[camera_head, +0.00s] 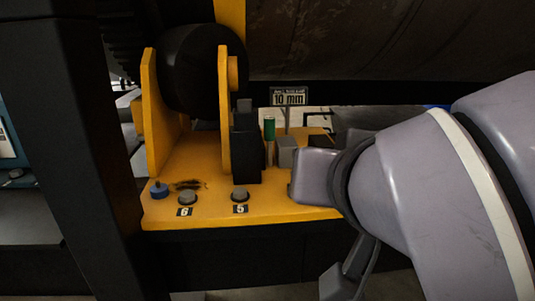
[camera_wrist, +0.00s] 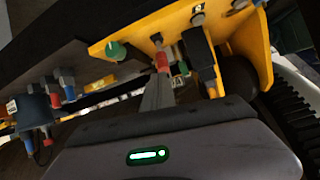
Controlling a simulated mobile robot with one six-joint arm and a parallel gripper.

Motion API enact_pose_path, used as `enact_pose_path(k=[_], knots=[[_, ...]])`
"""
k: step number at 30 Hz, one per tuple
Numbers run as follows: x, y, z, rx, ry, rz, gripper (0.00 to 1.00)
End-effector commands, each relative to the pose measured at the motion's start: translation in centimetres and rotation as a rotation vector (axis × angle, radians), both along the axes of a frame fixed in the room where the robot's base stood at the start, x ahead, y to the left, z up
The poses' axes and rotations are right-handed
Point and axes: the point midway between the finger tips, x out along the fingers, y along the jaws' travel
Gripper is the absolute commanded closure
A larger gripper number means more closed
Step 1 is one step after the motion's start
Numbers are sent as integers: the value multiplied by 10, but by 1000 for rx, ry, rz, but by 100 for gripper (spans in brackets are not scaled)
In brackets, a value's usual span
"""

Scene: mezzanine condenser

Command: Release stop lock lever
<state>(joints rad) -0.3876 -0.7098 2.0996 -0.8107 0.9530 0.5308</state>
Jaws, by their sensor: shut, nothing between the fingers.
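A small upright lever with a green grip (camera_head: 269,128) stands on the yellow bracket (camera_head: 190,210) in the head view; I cannot tell whether it is the stop lock lever. In the wrist view a green round knob (camera_wrist: 115,50) sits on the yellow plate, and a red-ended part (camera_wrist: 162,62) shows just beyond my fingertips. My gripper (camera_wrist: 160,80) is shut and empty, its grey fingers close together and pointing at the red part. I cannot tell whether they touch it. In the head view my arm comes in from the right and hides part of the bracket.
A black roller (camera_head: 200,68) sits between yellow uprights. A black block (camera_head: 246,148) stands beside the green grip, with a "10 mm" sign (camera_head: 289,98) behind. Bolts numbered 6 (camera_head: 187,197) and 5 (camera_head: 240,194) line the front. A dark post (camera_head: 75,150) stands at left.

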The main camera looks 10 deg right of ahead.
Motion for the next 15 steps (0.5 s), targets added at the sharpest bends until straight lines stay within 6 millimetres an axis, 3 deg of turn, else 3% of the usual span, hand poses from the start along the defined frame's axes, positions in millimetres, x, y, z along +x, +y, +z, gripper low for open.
enact_pose_path(k=[6,15], knots=[[-32,3,1,-2,-1,5,100],[-38,2,2,-1,-6,-2,100]])
